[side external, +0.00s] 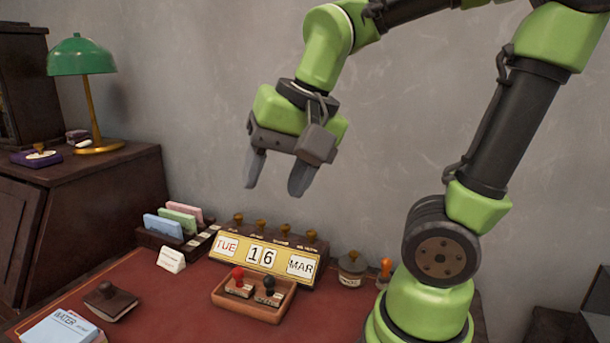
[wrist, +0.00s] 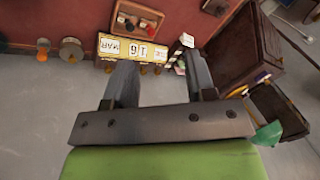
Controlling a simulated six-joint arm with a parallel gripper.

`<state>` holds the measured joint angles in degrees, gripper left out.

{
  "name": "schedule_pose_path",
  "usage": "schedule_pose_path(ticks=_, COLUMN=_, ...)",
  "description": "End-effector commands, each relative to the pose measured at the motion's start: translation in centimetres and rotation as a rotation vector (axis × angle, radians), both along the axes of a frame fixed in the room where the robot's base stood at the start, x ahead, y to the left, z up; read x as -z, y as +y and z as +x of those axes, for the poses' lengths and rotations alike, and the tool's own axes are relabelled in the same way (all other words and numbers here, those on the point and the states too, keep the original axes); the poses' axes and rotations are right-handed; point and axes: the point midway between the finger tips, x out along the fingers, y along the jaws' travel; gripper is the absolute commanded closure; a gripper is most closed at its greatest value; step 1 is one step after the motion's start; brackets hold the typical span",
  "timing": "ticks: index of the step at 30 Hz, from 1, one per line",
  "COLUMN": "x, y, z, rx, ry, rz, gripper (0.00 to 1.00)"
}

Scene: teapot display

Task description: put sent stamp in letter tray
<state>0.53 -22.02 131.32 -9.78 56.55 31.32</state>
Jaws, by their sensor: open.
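A small wooden tray (side external: 246,311) on the red desk top holds two stamps, one with a red knob (side external: 238,274) and one with a black knob (side external: 268,288). Their lettering is too small to read, so I cannot tell which is the sent stamp. A dark wooden letter holder (side external: 150,241) with blue, green and pink envelopes stands at the back left of the desk; it may be the letter tray. My gripper (side external: 273,188) is open and empty, high above the calendar area, pointing down. In the wrist view, the wooden tray (wrist: 138,11) lies beyond the open fingers.
A white card (side external: 171,260) stands before the letter holder. A jar (side external: 351,270) and an orange-handled stamp (side external: 385,268) stand right; a blotter (side external: 110,302) lies left.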

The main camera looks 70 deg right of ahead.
Motion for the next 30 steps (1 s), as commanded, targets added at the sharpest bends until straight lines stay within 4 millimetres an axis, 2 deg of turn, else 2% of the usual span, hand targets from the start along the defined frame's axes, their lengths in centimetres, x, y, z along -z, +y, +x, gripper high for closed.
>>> schedule_pose_path(ticks=3, x=-0.8, y=0.9, z=-2.5, rx=-0.223, ry=-0.143, rz=-0.053, gripper=0.49)
schedule_pose_path(ticks=9, x=-1.0, y=1.7, z=-4.3, rx=-0.428, ry=-0.277, rz=-0.131, gripper=0.49)
schedule_pose_path(ticks=30, x=-1.0, y=1.8, z=-4.6, rx=-0.458, ry=-0.292, rz=-0.146, gripper=0.49)
